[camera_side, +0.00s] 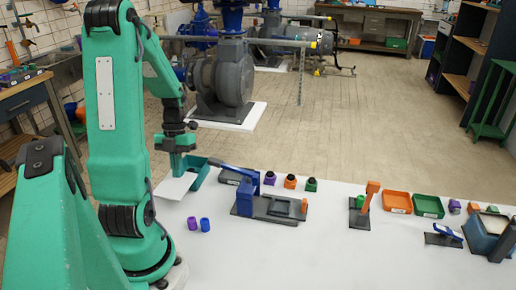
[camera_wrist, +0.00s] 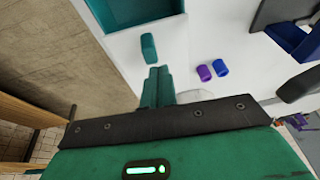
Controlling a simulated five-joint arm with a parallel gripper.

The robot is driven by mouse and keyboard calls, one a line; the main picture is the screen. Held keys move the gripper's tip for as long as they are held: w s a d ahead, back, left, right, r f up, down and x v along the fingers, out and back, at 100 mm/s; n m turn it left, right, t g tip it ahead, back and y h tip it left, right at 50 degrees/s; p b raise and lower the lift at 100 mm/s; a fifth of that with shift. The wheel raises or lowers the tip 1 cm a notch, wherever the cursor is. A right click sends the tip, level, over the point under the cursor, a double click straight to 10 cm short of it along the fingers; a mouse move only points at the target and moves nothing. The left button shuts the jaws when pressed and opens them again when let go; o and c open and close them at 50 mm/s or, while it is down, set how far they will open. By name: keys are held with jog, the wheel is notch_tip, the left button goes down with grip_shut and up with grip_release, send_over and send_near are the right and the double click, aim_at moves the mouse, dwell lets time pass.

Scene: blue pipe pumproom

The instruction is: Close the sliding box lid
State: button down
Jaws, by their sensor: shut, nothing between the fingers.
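A teal box (camera_side: 201,171) stands at the left end of the white table, its open top partly hidden behind my gripper in the side view. It also shows at the top of the wrist view (camera_wrist: 140,12). A white flat lid (camera_side: 176,187) extends out from the box toward my base. A teal upright block (camera_wrist: 148,47), which looks like the lid's handle, stands on the white surface in the wrist view. My gripper (camera_side: 178,171) points down over the lid. Its shut, empty fingers (camera_wrist: 158,72) are just short of the block; I cannot tell whether they touch the lid.
A blue-and-grey fixture (camera_side: 247,197) stands to the right of the box. Orange (camera_side: 397,203) and green (camera_side: 428,206) trays are farther right. The front middle of the table (camera_side: 300,250) is clear.

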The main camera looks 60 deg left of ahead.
jog(key=shift+w+a, duration=0.25)
jog(key=shift+w, duration=0.05)
jog(key=w+a, duration=0.8)
dwell(0.6)
jog(key=shift+s+d, duration=0.15)
dwell(0.3)
jog(key=shift+s+d, duration=1.4)
jog(key=shift+s, duration=0.05)
jog(key=shift+s+d+r, duration=0.1)
jog(key=shift+r, duration=0.1)
jog(key=v, duration=0.9)
jog(key=shift+w+r, duration=0.3)
jog(key=shift+w, duration=0.05)
